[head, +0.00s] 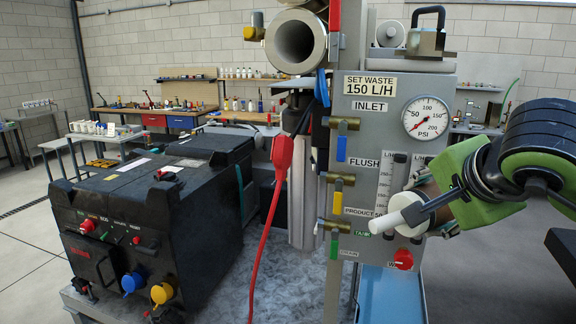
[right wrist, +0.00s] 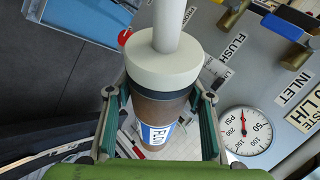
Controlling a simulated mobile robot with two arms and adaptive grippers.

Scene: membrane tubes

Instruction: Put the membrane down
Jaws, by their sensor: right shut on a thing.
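The membrane is a brown cylinder with a cream end cap and a white stub tube (head: 395,219), seen partly behind my gripper in the head view. In the right wrist view the membrane (right wrist: 158,112) shows its brown body, dark band and a blue-and-white label. My right gripper (head: 447,200) is shut on the membrane; its two green fingers (right wrist: 158,125) lie on either side of the body. The white tube points left, in front of the lower part of the grey panel (head: 372,180). The membrane's far end is hidden. My left gripper is not in view.
The panel carries a pressure gauge (head: 425,118), valves with coloured handles and a red knob (head: 402,259). A blue tray (head: 390,297) is below it. A black machine (head: 150,220) and a red cable (head: 272,210) stand left. Grey floor is open at right.

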